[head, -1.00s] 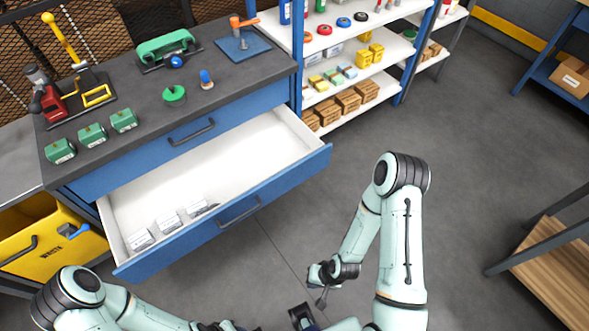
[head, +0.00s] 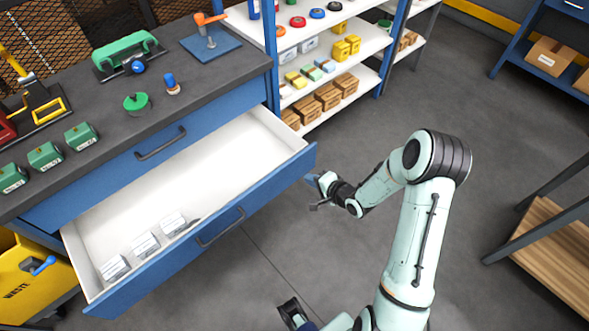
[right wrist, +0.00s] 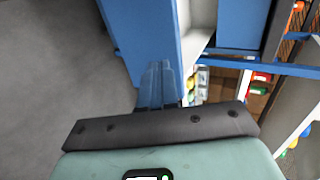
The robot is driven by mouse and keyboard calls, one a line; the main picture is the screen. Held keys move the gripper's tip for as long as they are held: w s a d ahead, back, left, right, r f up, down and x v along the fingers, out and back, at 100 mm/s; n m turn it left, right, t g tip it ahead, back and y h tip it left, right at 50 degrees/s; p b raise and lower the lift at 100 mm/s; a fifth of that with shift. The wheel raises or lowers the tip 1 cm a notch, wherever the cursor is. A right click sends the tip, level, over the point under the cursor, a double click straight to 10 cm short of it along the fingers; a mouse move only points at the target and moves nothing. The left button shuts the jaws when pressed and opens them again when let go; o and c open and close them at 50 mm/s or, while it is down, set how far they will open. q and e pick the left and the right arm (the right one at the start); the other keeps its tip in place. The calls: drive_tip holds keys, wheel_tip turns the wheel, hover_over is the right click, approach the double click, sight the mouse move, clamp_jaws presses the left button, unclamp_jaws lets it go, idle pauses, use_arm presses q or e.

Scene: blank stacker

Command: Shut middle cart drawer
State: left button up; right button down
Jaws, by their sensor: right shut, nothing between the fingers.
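The open drawer (head: 262,196) is pulled well out of the blue cart, below a shut upper drawer (head: 118,178). It has a white inside, a blue front and a dark handle (head: 220,228). Several small pale labelled boxes (head: 145,244) lie near its front left. My right gripper (head: 312,181) is shut and empty, at the right end of the drawer front. In the right wrist view its fingers (right wrist: 160,85) are together close to the blue panel; I cannot tell whether they touch it.
The cart's dark top (head: 190,85) holds a green vise (head: 125,55), green blocks and tools. A yellow waste bin (head: 35,275) stands at the lower left. A stocked shelf (head: 315,112) stands behind the drawer's right side. The grey floor is clear in front of the drawer.

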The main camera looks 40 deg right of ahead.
sight(289, 166)
drive_tip(key=x, duration=0.4)
drive_tip(key=r+x, duration=0.1)
drive_tip(key=x, duration=0.1)
drive_tip(key=shift+w+a+f, duration=0.1)
drive_tip(key=shift+w, duration=0.35)
use_arm(q)
drive_tip(key=shift+w+f, duration=0.15)
drive_tip(key=shift+f, duration=0.05)
use_arm(e)
drive_tip(key=shift+w, duration=0.8)
